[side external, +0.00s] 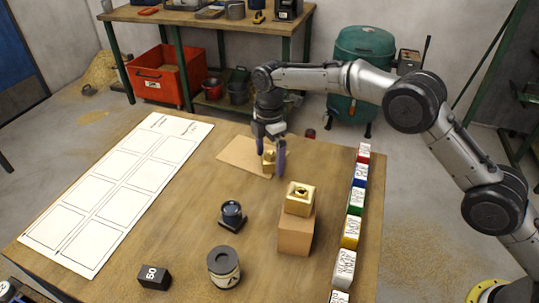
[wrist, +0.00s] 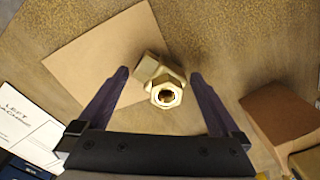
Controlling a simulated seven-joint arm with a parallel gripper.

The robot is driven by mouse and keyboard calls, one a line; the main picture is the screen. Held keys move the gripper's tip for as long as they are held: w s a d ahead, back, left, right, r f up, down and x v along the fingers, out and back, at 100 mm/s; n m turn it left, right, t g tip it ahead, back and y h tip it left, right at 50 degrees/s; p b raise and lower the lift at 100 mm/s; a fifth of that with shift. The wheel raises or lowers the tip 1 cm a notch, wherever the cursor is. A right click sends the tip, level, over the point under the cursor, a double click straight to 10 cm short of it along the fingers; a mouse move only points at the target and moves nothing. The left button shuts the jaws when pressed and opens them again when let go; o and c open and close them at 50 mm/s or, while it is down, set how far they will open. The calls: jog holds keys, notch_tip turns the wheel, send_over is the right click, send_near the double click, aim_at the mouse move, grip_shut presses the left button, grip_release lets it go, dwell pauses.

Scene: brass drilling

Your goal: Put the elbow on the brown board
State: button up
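The elbow (wrist: 160,80) is a brass fitting with a hexagonal open end. In the wrist view it lies between my gripper's (wrist: 160,76) two dark fingers, with a small gap on each side. The brown board (wrist: 100,55) is a flat tan sheet; the elbow overlaps its right edge in that view. In the side view the elbow (side external: 269,158) shows at the right end of the board (side external: 241,154), partly hidden by my gripper (side external: 272,165), which points down around it. My fingers are apart. I cannot tell whether the elbow's underside rests fully on the board.
A brown box (side external: 296,232) with a brass block (side external: 300,197) on top stands in front of my gripper. A row of coloured labelled blocks (side external: 355,202) lines the right. A dark fitting (side external: 231,214), a round can (side external: 224,267) and a white sheet (side external: 118,190) lie left and front.

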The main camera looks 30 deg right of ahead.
aim_at(270, 151)
notch_tip(270, 151, up, 12)
jog(key=shift+r, duration=0.15)
dwell(0.6)
jog(key=s+d+r+m+t, duration=0.3)
jog(key=s+d+r+m, duration=0.6)
jog(key=s+d+r, duration=0.6)
jog(key=s+d+f+m+t, duration=0.1)
jog(key=s+d+f+m, duration=0.1)
jog(key=s, duration=0.6)
jog(key=s+d+f+m, duration=0.3)
jog(key=s+f+m, duration=0.2)
jog(key=s, duration=0.3)
jog(key=s+d+f+m+t, duration=0.1)
jog(key=s+d+f+m, duration=0.1)
jog(key=s, duration=0.7)
jog(key=shift+d+f+m+t, duration=0.3)
jog(key=shift+d+f+m, duration=0.1)
jog(key=shift+f+m, duration=0.45)
